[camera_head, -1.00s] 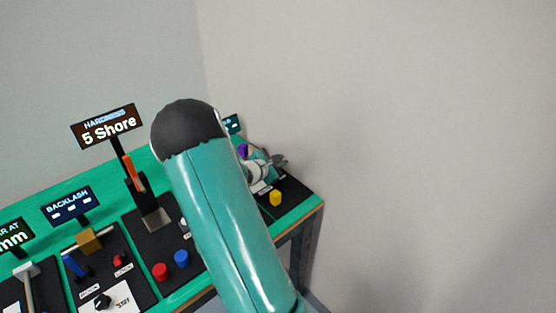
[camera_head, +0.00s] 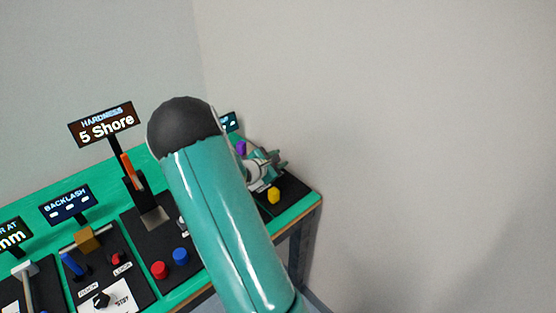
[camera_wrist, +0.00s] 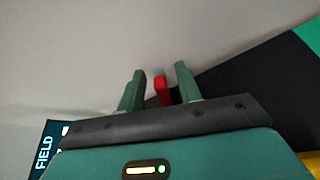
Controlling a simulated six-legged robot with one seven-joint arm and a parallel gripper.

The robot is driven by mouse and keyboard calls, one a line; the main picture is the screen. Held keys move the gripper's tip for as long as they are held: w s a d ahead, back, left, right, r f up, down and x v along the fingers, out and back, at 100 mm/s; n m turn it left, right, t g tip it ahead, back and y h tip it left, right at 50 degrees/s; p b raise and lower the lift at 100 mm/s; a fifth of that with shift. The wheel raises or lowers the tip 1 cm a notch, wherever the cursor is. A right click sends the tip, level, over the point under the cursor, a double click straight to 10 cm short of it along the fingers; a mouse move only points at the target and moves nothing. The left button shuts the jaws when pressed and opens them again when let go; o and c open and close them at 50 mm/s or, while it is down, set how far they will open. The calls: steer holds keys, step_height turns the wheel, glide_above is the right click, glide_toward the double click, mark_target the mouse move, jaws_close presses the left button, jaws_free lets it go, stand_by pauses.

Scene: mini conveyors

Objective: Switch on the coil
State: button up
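My gripper (camera_wrist: 159,88) is open in the wrist view, with its two green fingers apart. A small red part (camera_wrist: 162,90) shows in the gap between the fingers; whether they touch it I cannot tell. In the head view my gripper (camera_head: 280,163) is small and partly behind my arm, over the right end of the bench. A dark display reading "FIELD" (camera_wrist: 45,148) is at the lower left of the wrist view. No coil can be made out clearly. A purple part (camera_head: 241,148) and a yellow part (camera_head: 273,196) stand near my gripper in the head view.
The green bench (camera_head: 305,205) holds several dark stations. The "5 Shore" hardness sign (camera_head: 105,125), a red button (camera_head: 159,270) and a blue button (camera_head: 180,256) are left of my arm. The backlash display (camera_head: 68,205) is farther left. A bare wall is at the right.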

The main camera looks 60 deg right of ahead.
steer(key=v, duration=1.3)
steer(key=shift+a, duration=0.4)
steer(key=shift+r, duration=0.1)
